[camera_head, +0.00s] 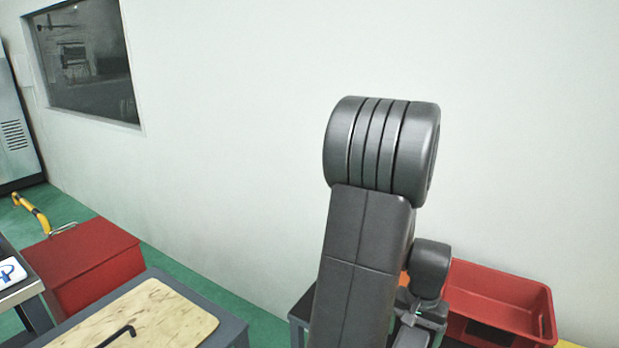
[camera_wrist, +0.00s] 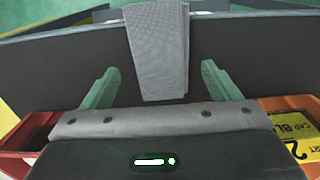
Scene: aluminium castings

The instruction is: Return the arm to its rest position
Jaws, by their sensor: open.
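My arm (camera_head: 360,250) stands up in the right half of the head view, its large ribbed joint in front of the white wall. My gripper (camera_wrist: 158,90) shows in the wrist view, with its two green fingers wide apart. A grey cloth (camera_wrist: 158,55) hangs over the edge of a dark surface beyond the fingers. I cannot tell whether the fingers touch anything. In the head view the gripper's fingers cannot be made out behind the arm.
A red bin (camera_head: 500,295) stands right of my arm. A wooden board (camera_head: 150,318) with a black hooked rod (camera_head: 118,334) lies on a grey table at lower left. A red box (camera_head: 85,262) stands behind it. In the wrist view, a yellow label (camera_wrist: 295,130) sits at right.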

